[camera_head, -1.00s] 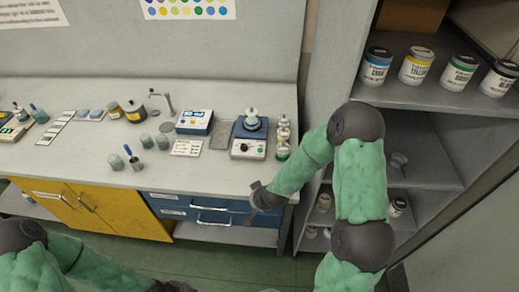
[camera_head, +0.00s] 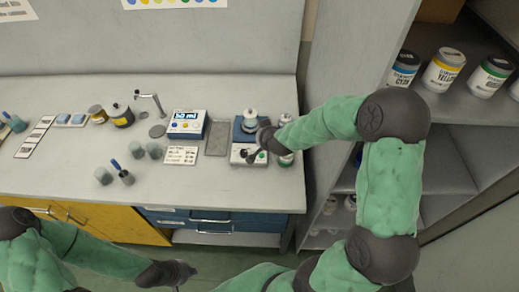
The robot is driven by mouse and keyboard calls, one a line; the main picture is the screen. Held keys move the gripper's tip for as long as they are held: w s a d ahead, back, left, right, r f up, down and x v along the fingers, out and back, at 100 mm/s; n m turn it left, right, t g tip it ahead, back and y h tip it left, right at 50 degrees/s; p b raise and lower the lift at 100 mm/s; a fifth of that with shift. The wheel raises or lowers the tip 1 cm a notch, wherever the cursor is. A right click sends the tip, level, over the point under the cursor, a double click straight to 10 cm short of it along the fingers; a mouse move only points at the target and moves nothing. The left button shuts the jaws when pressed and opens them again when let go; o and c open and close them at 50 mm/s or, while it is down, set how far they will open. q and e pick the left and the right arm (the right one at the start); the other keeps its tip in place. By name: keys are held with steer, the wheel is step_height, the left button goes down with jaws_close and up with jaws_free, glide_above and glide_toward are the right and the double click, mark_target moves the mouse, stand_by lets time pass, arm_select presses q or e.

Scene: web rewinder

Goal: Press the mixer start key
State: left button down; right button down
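The mixer (camera_head: 237,155) stands near the right end of the bench, a blue and white unit with a white front panel. A white-lidded jar (camera_head: 250,115) sits on top of it. My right gripper (camera_head: 256,156) is over the front panel and covers part of it, including the controls there; I cannot tell whether it touches a key. It is too small to tell if its fingers are open. My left gripper (camera_head: 180,275) is low in front of the bench, away from the mixer, and its finger state is unclear.
A blue and white scale (camera_head: 187,124) with a lit display, a label card (camera_head: 181,155) and a grey pad (camera_head: 216,138) lie left of the mixer. Small jars (camera_head: 285,125) stand close on its right. A shelf with paint cans (camera_head: 443,69) is at right.

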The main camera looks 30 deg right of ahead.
steer(key=shift+s, duration=0.1)
steer(key=shift+f, duration=0.1)
steer(key=b, duration=0.8)
glide_above(262, 156)
step_height(262, 156, down, 7)
steer(key=shift+s+f, duration=0.1)
steer(key=shift+f, duration=0.1)
steer(key=shift+f+b, duration=0.4)
steer(key=shift+f, duration=0.2)
steer(key=shift+f, duration=0.1)
stand_by(0.5)
steer(key=shift+f, duration=0.3)
